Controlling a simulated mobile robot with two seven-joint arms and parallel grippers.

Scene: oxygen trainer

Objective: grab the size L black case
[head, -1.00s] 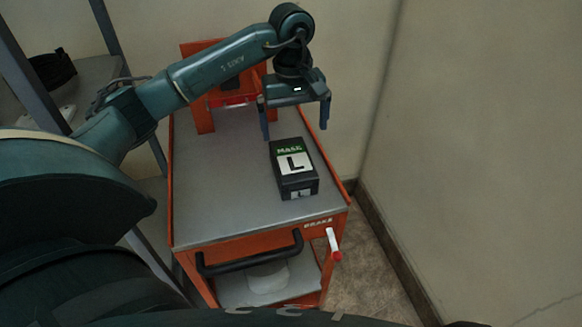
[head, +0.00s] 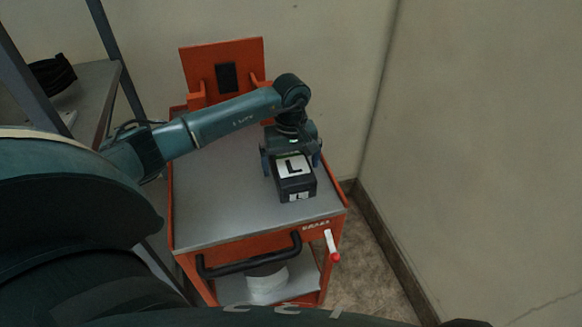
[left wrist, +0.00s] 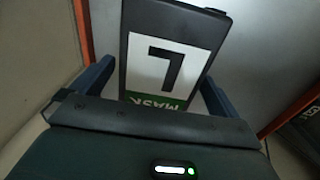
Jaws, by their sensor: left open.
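The black case (head: 296,188) has a white label with a large "L" and stands on the grey top of the orange cart. In the left wrist view the case (left wrist: 172,55) shows its "L" and a green "MASK" strip, partly hidden by the gripper body. My left gripper (head: 292,166) is over the far part of the case, pointing down. Its open fingers (left wrist: 160,88) lie on either side of the case, with a gap seen at the left finger. Whether the right finger touches cannot be told. My right gripper is not in view.
The orange cart's grey top (head: 215,215) is clear in front and to the left of the case. An orange upright panel (head: 205,70) stands at its back. A black handle (head: 245,262) is at the front. Walls are close behind and right; a shelf (head: 95,95) is left.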

